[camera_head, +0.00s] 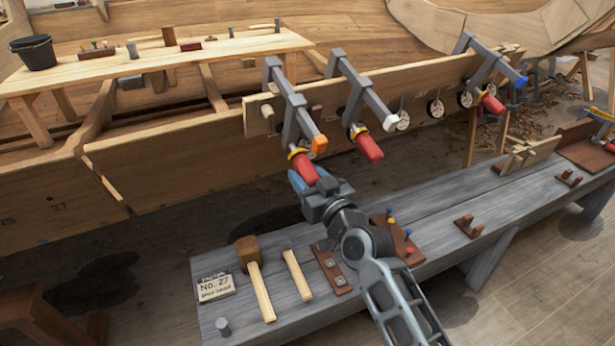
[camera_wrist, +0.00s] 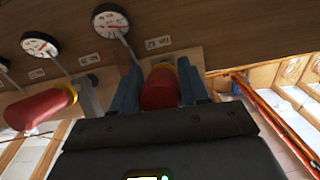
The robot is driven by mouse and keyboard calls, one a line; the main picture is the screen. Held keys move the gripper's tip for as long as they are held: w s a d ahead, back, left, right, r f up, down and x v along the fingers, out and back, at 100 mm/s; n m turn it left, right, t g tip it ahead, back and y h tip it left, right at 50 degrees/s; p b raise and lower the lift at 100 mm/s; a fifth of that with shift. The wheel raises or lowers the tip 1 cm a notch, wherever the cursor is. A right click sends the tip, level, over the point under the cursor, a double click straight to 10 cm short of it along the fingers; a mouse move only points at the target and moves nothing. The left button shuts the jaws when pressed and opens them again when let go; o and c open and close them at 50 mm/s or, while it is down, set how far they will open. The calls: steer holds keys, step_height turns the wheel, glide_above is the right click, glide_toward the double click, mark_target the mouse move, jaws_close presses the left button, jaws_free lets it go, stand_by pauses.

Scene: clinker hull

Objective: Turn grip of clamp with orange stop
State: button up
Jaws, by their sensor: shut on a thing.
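The clamp with the orange stop (camera_head: 319,144) hangs on the plank at the left of three grey clamps. Its red grip (camera_head: 304,168) points down toward my gripper (camera_head: 313,192). In the wrist view, my gripper (camera_wrist: 160,92) has a blue finger on each side of this red grip (camera_wrist: 159,90), with a yellow collar behind it. My gripper is shut on the grip. The fingers hide the grip's sides in the wrist view, and my gripper covers its lower end in the head view.
The white-stop clamp's red grip (camera_head: 367,147) is close on the right. A blue-stop clamp (camera_head: 484,77) is farther right, with several dials (camera_head: 436,108) between. Below is a grey bench (camera_head: 440,205) with a mallet (camera_head: 258,282), a card (camera_head: 214,287) and small blocks.

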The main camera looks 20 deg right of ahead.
steer(key=shift+f+b, duration=0.15)
steer(key=shift+b, duration=0.4)
steer(key=shift+f+m+y+b, duration=0.15)
steer(key=shift+m+y+b, duration=0.3)
steer(key=shift+b, duration=0.65)
steer(key=m+y+b, duration=0.1)
steer(key=b, duration=0.2)
steer(key=shift+a+b, duration=0.1)
steer(key=shift+b, duration=0.2)
steer(key=m+y+b, duration=0.1)
steer(key=m+b, duration=0.1)
steer(key=b, duration=0.1)
steer(key=shift+a+y, duration=0.1)
steer(key=shift+y, duration=0.25)
steer(key=shift+s+r+m+y+b, duration=0.1)
steer(key=shift+r+m+y+b, duration=0.3)
steer(key=shift+m+b, duration=0.35)
steer(key=o, duration=1)
steer(key=shift+c, duration=0.2)
steer(key=shift+s, duration=0.1)
